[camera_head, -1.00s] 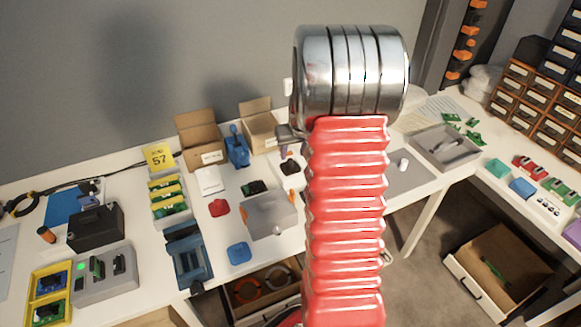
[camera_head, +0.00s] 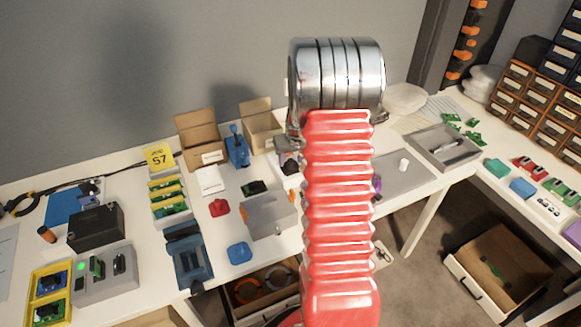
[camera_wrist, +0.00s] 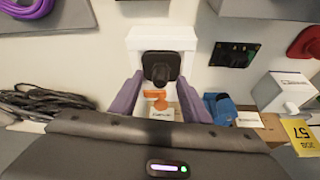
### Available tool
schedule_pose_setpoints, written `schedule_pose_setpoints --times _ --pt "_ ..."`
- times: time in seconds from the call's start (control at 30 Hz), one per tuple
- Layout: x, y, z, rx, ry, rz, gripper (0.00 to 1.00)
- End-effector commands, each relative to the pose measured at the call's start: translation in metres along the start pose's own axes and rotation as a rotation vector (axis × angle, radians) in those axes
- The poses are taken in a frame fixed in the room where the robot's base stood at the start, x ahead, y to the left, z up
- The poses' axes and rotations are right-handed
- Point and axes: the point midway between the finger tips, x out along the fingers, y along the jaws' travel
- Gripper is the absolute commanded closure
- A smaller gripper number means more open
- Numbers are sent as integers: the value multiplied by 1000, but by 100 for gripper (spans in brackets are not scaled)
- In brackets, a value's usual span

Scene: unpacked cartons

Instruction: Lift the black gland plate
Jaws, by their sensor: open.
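My gripper (camera_wrist: 158,82) is open, with one grey-purple finger on each side of the plate's near part. The fingers look apart from it, but I cannot tell how high they are above the block. In the head view my gripper (camera_head: 287,152) is partly hidden by my red arm, and the plate and block are mostly covered there.
A grey box (camera_head: 270,218) and a black board (camera_head: 254,188) lie left of the block; the board also shows in the wrist view (camera_wrist: 235,54). A blue object (camera_head: 237,150) and open cartons (camera_head: 199,140) stand behind. A purple coil (camera_wrist: 27,8) lies on the other side.

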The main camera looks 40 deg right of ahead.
Motion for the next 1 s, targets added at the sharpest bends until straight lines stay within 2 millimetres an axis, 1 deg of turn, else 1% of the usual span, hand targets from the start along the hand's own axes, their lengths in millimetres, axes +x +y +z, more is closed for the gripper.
schedule_pose_setpoints --times 0.1,0.6,0.67,1.0 --pt "5 0 0 0 0 0 57" --pt "4 0 0 0 1 0 57" --pt "4 0 0 0 1 0 61" --pt "4 0 0 0 1 0 85"
